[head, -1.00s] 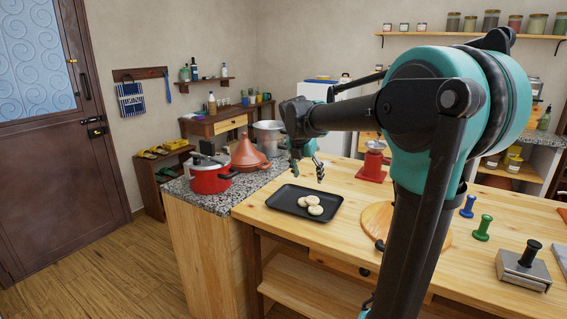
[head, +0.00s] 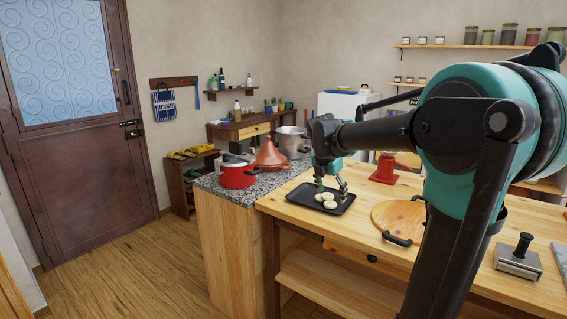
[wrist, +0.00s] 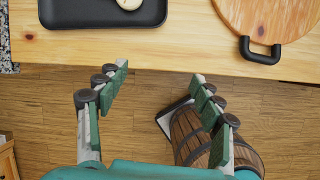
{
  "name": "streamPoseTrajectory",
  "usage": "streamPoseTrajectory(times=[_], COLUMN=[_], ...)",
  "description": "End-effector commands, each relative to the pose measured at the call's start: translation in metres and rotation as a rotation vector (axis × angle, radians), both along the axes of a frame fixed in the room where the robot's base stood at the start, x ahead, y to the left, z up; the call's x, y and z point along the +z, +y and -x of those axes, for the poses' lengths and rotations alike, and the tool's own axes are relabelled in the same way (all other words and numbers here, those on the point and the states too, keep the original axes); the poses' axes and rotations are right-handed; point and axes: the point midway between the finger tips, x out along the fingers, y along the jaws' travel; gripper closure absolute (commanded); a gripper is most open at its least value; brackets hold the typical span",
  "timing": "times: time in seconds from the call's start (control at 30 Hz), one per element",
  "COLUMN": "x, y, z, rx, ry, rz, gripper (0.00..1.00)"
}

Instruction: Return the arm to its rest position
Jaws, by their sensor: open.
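My gripper (head: 332,188) is open and empty, pointing down at the end of the bent arm. In the wrist view its spread fingers (wrist: 160,78) show with the floor below and the table's front edge beyond them. In the head view it overlaps the black tray (head: 309,208) and partly hides it. Pale round pieces (head: 329,204) lie on the tray; one (wrist: 129,4) is partly visible in the wrist view.
A wooden table (head: 310,229) holds a round board (head: 380,215) with a dark handle, a red device (head: 384,172) and a metal press (head: 517,262). A red pot (head: 237,174) and tagine (head: 271,157) stand on the stone counter. A wooden barrel (wrist: 193,135) stands on the floor below my gripper.

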Motion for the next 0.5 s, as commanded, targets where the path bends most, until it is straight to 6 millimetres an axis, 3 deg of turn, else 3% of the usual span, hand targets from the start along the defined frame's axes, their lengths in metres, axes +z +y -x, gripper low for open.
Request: streamPoseTrajectory(times=[0.27,0.5], x=[-0.023,-0.059], y=[-0.008,-0.018], z=[0.023,0.061], rx=[-0.224,-0.57], ry=[-0.05,-0.116], rz=[-0.1,-0.253], gripper=[0.33,0.33])
